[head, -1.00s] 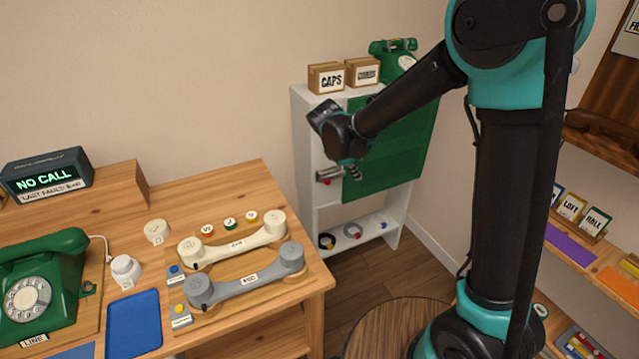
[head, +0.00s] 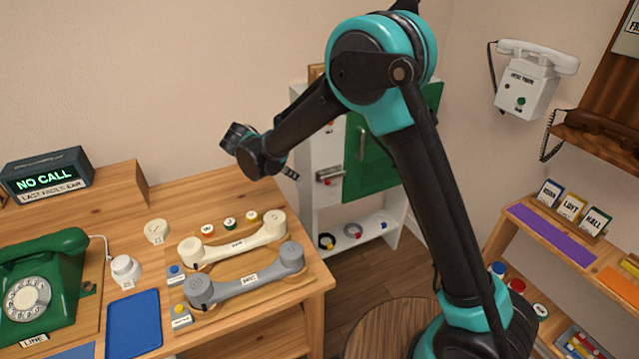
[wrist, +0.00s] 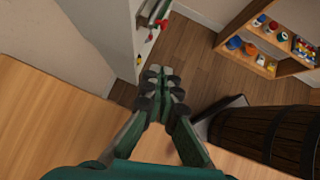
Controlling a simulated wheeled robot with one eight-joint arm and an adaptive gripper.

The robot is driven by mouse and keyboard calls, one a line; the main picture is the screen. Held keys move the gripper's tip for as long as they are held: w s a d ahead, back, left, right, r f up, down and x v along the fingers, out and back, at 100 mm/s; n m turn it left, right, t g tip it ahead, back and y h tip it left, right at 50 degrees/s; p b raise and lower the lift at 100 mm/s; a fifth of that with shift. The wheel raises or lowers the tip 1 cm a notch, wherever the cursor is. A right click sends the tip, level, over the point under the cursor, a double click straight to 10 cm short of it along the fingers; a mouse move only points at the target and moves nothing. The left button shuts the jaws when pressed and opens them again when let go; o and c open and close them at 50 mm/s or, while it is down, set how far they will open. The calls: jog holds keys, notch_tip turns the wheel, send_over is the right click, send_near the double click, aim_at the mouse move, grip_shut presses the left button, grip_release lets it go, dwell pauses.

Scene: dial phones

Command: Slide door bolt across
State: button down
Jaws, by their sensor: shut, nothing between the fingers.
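The door bolt (head: 328,175) is a small metal bar with a red knob beside it, at the left edge of the green door (head: 372,155) on the white cabinet (head: 304,205). The door has a pale upright handle. My gripper (head: 291,173) is left of the bolt in the head view, apart from it, above the bench's right end. In the wrist view my gripper (wrist: 164,74) is shut and empty, with its fingertips together. A red knob (wrist: 163,24) on the cabinet side (wrist: 125,25) shows beyond the fingertips.
The wooden bench (head: 265,185) holds a cream handset (head: 235,243), a grey handset (head: 250,279) and a green dial phone (head: 40,285). A round wooden stool or barrel (head: 385,325) stands by my base. A right-hand shelf (head: 545,235) holds cards. Floor shows between bench and shelf.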

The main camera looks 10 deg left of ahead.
aim_at(332, 178)
jog(key=w+d+r+x, duration=0.1)
jog(key=x, duration=1.2)
jog(key=shift+w+r, duration=0.25)
jog(key=shift+r, duration=0.05)
jog(key=shift+w+d, duration=0.85)
jog(key=shift+d, duration=0.15)
jog(key=shift+w+d, duration=0.8)
jog(key=shift+d, duration=0.2)
jog(key=v, duration=1.2)
